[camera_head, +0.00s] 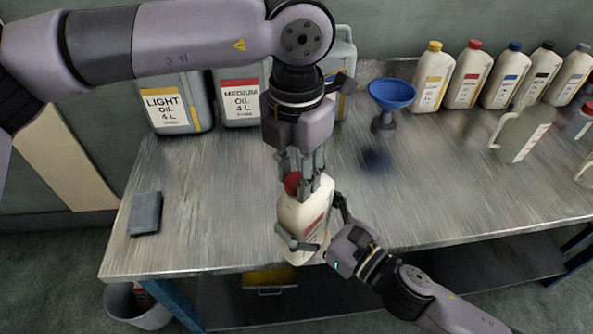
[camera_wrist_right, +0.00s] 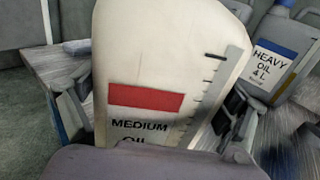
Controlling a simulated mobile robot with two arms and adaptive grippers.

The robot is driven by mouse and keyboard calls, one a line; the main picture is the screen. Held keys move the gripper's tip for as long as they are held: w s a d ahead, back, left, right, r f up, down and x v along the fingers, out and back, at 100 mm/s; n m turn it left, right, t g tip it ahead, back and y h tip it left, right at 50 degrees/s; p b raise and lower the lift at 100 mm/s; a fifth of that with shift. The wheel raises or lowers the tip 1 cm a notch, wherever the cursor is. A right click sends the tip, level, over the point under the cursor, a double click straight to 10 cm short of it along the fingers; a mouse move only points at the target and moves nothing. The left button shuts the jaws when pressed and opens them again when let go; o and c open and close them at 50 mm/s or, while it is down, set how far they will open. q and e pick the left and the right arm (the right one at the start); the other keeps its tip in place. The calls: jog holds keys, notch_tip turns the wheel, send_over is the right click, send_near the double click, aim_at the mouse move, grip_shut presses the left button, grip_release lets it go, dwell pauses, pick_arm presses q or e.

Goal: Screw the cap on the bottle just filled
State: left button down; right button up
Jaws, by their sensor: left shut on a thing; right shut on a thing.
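A cream bottle (camera_head: 300,222) with a red label stripe stands near the front edge of the table; its label reads MEDIUM OIL in the right wrist view (camera_wrist_right: 150,60). A red cap (camera_head: 292,184) is at the bottle's top. My left gripper (camera_head: 302,180) points down from above and is shut on the red cap. Its fingers hide part of the cap and neck, so I cannot tell how the cap sits on the thread. My right gripper (camera_head: 316,226) is shut on the bottle's body from the front right; its fingers lie on both sides of the bottle.
Large cans labelled LIGHT OIL (camera_head: 172,105) and MEDIUM OIL (camera_head: 240,97) stand at the back left. A blue funnel (camera_head: 392,93) stands at the back. Several capped bottles (camera_head: 467,78) line the back right. A grey block (camera_head: 146,213) lies at the left. The table's middle right is clear.

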pick_arm(q)
jog(key=m, duration=0.4)
jog(key=shift+m, duration=0.3)
jog(key=m, duration=0.3)
jog(key=shift+m, duration=0.4)
jog(key=c, duration=1.2)
grip_release()
jog(key=shift+r, duration=2.25)
jog(key=shift+c, duration=0.4)
